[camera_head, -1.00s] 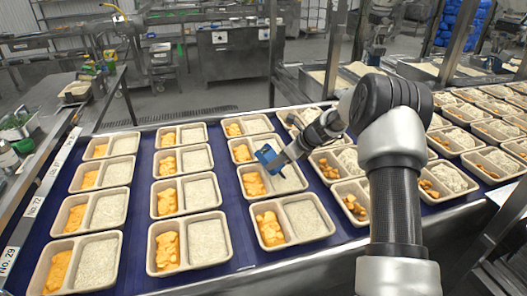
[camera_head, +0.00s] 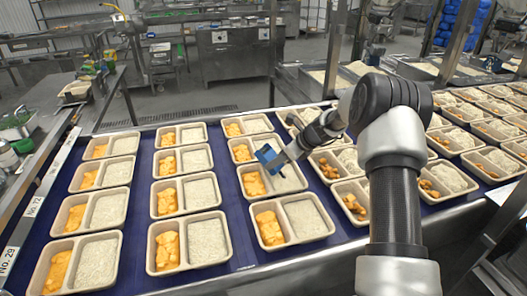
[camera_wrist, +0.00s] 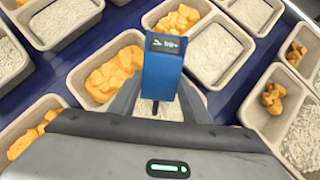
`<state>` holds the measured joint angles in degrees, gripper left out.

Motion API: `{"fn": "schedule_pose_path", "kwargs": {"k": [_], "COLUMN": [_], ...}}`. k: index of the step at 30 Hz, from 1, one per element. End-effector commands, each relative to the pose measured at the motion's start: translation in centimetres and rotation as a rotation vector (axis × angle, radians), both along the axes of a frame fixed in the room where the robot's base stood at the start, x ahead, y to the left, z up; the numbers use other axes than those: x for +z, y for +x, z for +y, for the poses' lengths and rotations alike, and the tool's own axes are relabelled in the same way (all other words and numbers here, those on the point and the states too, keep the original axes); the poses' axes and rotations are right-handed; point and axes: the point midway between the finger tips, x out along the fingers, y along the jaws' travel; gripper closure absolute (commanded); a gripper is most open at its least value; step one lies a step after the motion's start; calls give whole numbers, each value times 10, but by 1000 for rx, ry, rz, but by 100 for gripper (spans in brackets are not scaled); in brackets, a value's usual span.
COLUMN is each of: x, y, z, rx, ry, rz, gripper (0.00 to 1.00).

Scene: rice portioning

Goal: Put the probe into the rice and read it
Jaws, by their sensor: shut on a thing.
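The probe (camera_head: 268,158) is a blue handheld unit with a small dark display and a thin stem. My gripper (camera_wrist: 158,96) is shut on the blue probe body (camera_wrist: 160,78), with a grey finger on either side. The probe is over the rice half of a two-compartment tray (camera_head: 274,198) in the middle row. In the wrist view its stem points down at the white rice (camera_wrist: 170,111); how deep the tip sits I cannot tell. The display (camera_wrist: 166,44) is lit with pale characters too small to read surely. The gripper hides part of the rice.
Rows of similar trays with orange food and rice stand close around on the blue belt (camera_head: 134,255). Trays with browner pieces (camera_head: 445,180) stand to the right. Metal posts and rice bins (camera_head: 322,78) are behind the belt. Strips of bare belt show between the rows.

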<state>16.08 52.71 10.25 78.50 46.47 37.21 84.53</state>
Motion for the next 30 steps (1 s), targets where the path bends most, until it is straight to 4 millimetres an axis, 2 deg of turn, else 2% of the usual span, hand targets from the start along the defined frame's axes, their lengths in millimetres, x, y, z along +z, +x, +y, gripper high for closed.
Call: {"fn": "schedule_pose_path", "kwargs": {"k": [17, 30], "x": [3, 45], "y": [0, 0], "z": [0, 0], "rx": [0, 1], "ry": [1, 0], "rz": [-1, 0], "gripper": [79, 79]}}
